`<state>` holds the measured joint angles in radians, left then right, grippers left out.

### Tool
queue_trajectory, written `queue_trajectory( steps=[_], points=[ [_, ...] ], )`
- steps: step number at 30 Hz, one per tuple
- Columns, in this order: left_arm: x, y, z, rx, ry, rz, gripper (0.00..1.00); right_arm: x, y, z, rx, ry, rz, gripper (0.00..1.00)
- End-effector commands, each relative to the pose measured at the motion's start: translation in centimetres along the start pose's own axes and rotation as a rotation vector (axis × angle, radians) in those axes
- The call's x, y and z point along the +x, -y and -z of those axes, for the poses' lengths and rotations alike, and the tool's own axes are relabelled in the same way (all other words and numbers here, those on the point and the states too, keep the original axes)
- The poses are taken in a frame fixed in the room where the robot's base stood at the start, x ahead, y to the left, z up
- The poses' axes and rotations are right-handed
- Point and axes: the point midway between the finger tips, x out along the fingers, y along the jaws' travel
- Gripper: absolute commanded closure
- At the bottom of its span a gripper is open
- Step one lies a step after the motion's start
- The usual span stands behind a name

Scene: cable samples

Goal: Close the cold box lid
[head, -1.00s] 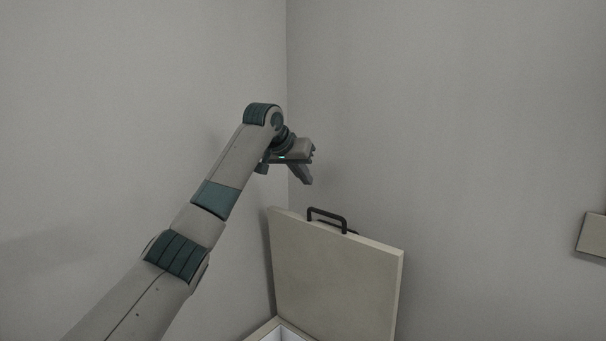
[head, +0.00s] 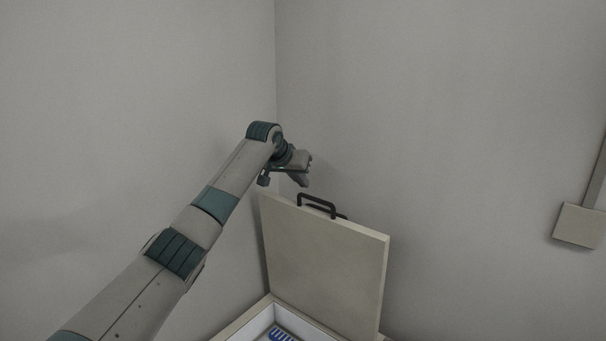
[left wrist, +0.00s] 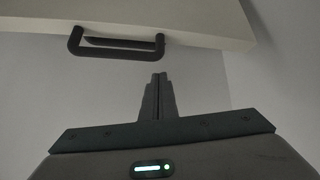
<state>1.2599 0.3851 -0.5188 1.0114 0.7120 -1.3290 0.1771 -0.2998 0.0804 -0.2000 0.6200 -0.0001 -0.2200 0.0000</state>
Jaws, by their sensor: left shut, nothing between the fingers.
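The cold box lid (head: 325,262) stands open and upright on the cold box (head: 262,317), which shows only partly at the bottom of the head view. A dark handle (head: 317,206) is on the lid's top edge. In the left wrist view the handle (left wrist: 117,45) and the pale lid (left wrist: 200,22) fill the upper part. My left gripper (head: 304,182) is above and behind the lid's top edge, near the handle. Its fingers (left wrist: 157,82) are shut and empty, with a gap to the handle. My right gripper is out of view.
Blue items (head: 281,334) lie inside the box's white interior. Grey walls meet in a corner behind the lid. A beige box-shaped fixture (head: 579,225) with a bar above it is on the right wall.

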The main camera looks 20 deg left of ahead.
Motion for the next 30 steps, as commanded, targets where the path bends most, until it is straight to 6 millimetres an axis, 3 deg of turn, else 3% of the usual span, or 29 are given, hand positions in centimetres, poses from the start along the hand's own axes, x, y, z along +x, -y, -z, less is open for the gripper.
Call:
queue_trajectory(
  steps=[9, 30],
  points=[
    [-0.7, 0.0, -1.6, 0.0, 0.0, 0.0, 1.0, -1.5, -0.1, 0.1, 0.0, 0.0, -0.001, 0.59],
    [-0.6, 0.1, -2.2, -0.002, -0.025, -0.007, 1.0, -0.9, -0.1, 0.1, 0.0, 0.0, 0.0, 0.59]
  ],
)
